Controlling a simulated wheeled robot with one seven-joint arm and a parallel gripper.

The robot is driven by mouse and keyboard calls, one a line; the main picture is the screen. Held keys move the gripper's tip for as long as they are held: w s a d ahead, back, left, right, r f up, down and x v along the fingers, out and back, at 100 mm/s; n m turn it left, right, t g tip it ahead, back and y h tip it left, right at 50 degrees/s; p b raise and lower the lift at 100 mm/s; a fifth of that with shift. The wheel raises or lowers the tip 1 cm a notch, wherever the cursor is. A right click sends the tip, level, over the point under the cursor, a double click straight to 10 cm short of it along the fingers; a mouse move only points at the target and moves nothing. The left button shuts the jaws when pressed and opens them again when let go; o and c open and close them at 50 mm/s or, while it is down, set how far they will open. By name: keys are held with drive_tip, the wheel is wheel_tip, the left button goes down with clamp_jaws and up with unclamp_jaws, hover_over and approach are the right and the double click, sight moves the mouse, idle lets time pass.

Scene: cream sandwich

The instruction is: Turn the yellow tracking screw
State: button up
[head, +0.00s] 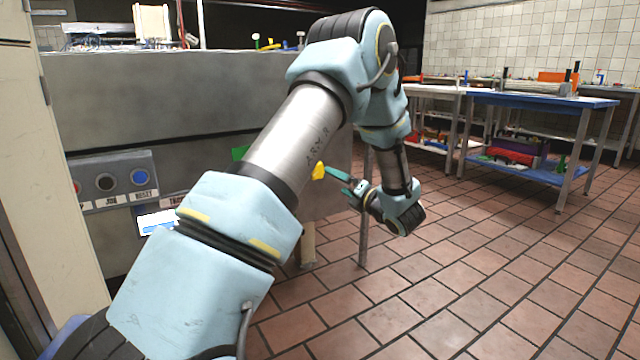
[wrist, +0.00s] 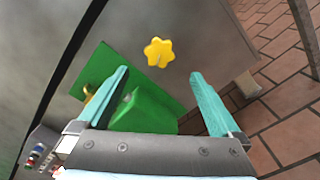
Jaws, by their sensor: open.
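The yellow tracking screw (wrist: 158,52) is a star-shaped knob on the grey side of the machine. In the wrist view it sits beyond my fingertips, roughly midway between them. It also shows in the head view as a small yellow knob (head: 319,171) just right of my arm link. My gripper (wrist: 158,75) has two teal fingers spread wide with nothing between them at the tips. In the head view my gripper (head: 340,178) points left toward the screw, close to it. Whether a fingertip touches it cannot be told.
A green plate with a green block (wrist: 142,112) is on the machine face beside the screw. A control panel with buttons (head: 122,182) is on the left of the machine (head: 180,95). A blue-topped table (head: 540,99) stands at right. The tiled floor (head: 470,270) is clear.

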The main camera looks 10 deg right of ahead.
drive_tip(key=w+a+n+b, duration=0.1)
drive_tip(key=w+a, duration=0.3)
drive_tip(key=w, duration=0.5)
drive_tip(key=shift+w+a+b, duration=0.3)
drive_tip(key=shift+w, duration=0.1)
drive_tip(key=c, duration=1.4)
